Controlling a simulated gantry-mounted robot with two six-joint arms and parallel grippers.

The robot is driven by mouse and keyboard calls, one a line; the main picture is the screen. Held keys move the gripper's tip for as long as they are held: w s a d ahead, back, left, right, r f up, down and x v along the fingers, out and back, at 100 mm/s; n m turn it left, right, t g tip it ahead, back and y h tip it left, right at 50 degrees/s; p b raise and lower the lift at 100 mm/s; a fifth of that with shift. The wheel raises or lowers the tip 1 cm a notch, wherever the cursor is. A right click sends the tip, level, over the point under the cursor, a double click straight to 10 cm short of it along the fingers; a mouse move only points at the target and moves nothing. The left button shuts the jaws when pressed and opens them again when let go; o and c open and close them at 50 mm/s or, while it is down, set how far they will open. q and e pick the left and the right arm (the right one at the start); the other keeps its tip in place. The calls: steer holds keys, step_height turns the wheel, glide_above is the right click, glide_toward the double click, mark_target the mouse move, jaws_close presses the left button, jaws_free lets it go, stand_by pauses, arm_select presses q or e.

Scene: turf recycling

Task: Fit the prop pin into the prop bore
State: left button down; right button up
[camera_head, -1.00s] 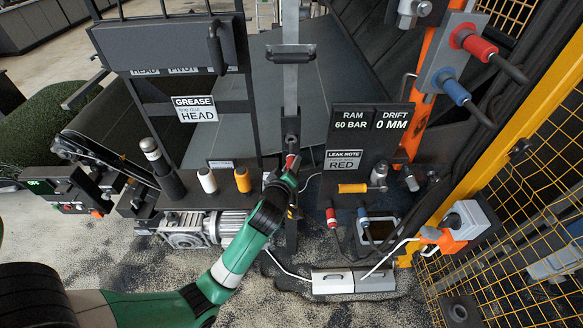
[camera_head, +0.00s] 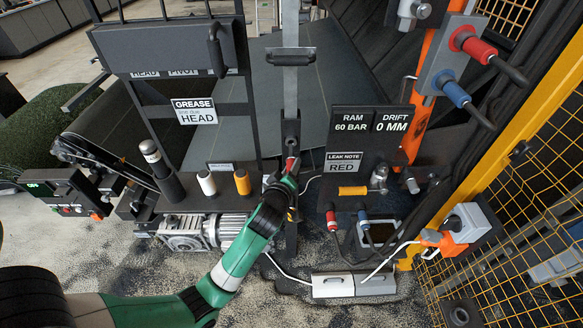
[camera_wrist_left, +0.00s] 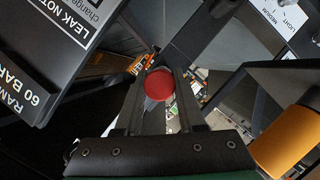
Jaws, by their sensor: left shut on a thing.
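My left gripper (camera_head: 288,174) is at the foot of the upright steel post (camera_head: 290,85), low in the middle of the head view. It is shut on the prop pin, whose red end (camera_head: 290,162) shows at the jaws. In the left wrist view the pin's round red end (camera_wrist_left: 158,87) sits between the two fingers. A dark bracket (camera_head: 291,130) on the post stands just above the gripper. I cannot see the prop bore clearly, nor tell whether the pin's far end is in it. My right gripper is not in view.
White (camera_head: 207,183) and orange (camera_head: 242,182) cylinders stand on a dark shelf left of the gripper. The RAM/DRIFT panel (camera_head: 371,150) stands close on the right. Red and blue hose ends (camera_head: 364,222) hang below it. A yellow mesh guard (camera_head: 500,150) bounds the right side.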

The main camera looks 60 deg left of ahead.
mark_target(290, 151)
arm_select(q)
steer(key=shift+w+a+b, duration=0.5)
steer(key=shift+w+a, duration=0.05)
steer(key=shift+a, duration=0.65)
steer(key=shift+w+a+b, duration=0.45)
steer(key=shift+w+a, duration=0.15)
steer(key=shift+a, duration=0.6)
steer(key=shift+w+a+b, duration=0.5)
steer(key=shift+w+a, duration=0.05)
steer(key=shift+a, duration=0.65)
steer(key=shift+c, duration=2.2)
jaws_free()
steer(key=p+v, duration=0.2)
steer(key=v, duration=0.4)
steer(key=shift+s+d+r, duration=0.1)
steer(key=shift+d+r, duration=0.05)
steer(key=shift+r, duration=0.05)
steer(key=p+v, duration=0.3)
steer(key=v, duration=0.2)
steer(key=shift+s+f+p, duration=0.1)
steer(key=shift+p, duration=0.2)
steer(key=shift+d, duration=0.1)
